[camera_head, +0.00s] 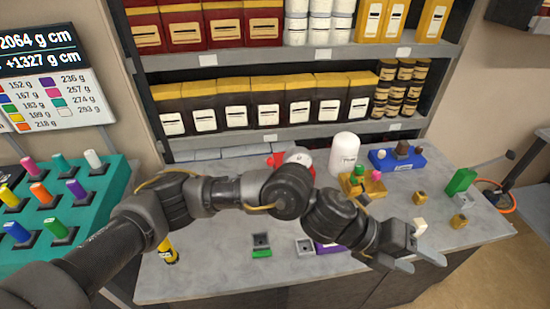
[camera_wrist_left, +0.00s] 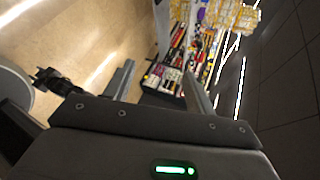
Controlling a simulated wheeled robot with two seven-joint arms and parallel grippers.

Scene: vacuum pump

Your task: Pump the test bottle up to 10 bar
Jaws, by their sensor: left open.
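My left arm reaches across the bench from the left in the head view. Its gripper (camera_head: 424,262) is open and empty, over the bench's front right edge. In the left wrist view the two fingers (camera_wrist_left: 160,88) stand apart with nothing between them. A white bottle with a small label (camera_head: 345,150) stands upright at the back of the bench, behind my arm. A red item with a pale round part (camera_head: 296,158) sits left of it, partly hidden by my arm; I cannot tell whether it is the pump. No pressure reading is legible. My right gripper is not in view.
The grey bench (camera_head: 205,262) holds a blue tray (camera_head: 410,162), a green block (camera_head: 461,181) and small gold blocks (camera_head: 459,221). A teal rack of coloured pegs (camera_head: 100,195) is at left. Shelves of boxes (camera_head: 270,103) stand behind. An orange ring (camera_head: 497,197) lies at far right.

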